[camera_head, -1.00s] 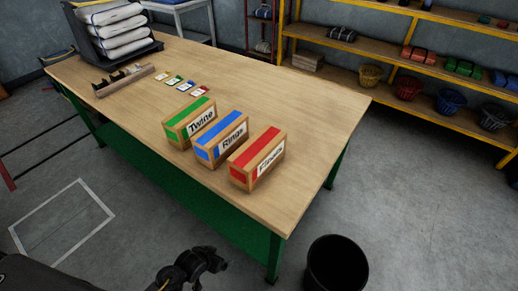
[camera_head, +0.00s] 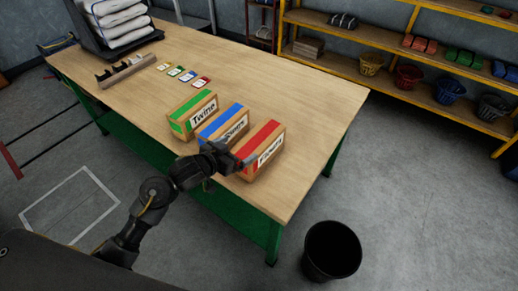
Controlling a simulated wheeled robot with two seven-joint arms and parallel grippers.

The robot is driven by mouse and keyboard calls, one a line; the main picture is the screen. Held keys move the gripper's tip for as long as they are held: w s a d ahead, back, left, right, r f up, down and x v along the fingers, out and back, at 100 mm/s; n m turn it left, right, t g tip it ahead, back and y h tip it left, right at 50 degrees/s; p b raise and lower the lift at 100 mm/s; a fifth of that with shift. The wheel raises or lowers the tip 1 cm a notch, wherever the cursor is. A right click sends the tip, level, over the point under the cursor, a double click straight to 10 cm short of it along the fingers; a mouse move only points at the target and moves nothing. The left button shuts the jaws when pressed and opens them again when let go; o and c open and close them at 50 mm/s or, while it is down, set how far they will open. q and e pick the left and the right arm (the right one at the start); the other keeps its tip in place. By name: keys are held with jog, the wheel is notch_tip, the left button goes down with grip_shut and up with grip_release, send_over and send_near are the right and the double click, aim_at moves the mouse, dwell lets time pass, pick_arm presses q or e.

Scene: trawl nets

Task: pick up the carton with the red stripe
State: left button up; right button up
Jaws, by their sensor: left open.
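The carton with the red stripe (camera_head: 262,143) stands upright near the front right corner of the wooden table, its white label facing right. It is the rightmost of three cartons in a row. My left gripper (camera_head: 240,161) is open at the near left side of this carton and covers part of its lower left. I cannot tell whether the fingers touch it. The blue-striped carton (camera_head: 222,122) stands just left of it, partly hidden behind my gripper. The green-striped carton (camera_head: 192,111) stands farther left. My right gripper is not in view.
The table (camera_head: 310,110) is bare right of the cartons. Several small cards (camera_head: 183,75), a wooden rack (camera_head: 128,70) and a tray of white bundles (camera_head: 115,25) lie farther back. A black bin (camera_head: 331,252) stands on the floor by the front corner.

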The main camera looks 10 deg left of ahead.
pick_arm(q)
send_near(259, 138)
jog(key=x, duration=0.2)
jog(key=shift+w+f, duration=0.1)
jog(key=shift+w, duration=0.15)
jog(key=shift+w+d, duration=0.1)
jog(key=shift+w, duration=0.05)
jog(key=p+x, duration=0.1)
jog(key=x, duration=0.4)
jog(key=shift+f+p, duration=0.15)
jog(key=shift+p, duration=0.15)
jog(key=shift+c, duration=0.4)
jog(key=c, duration=1.7)
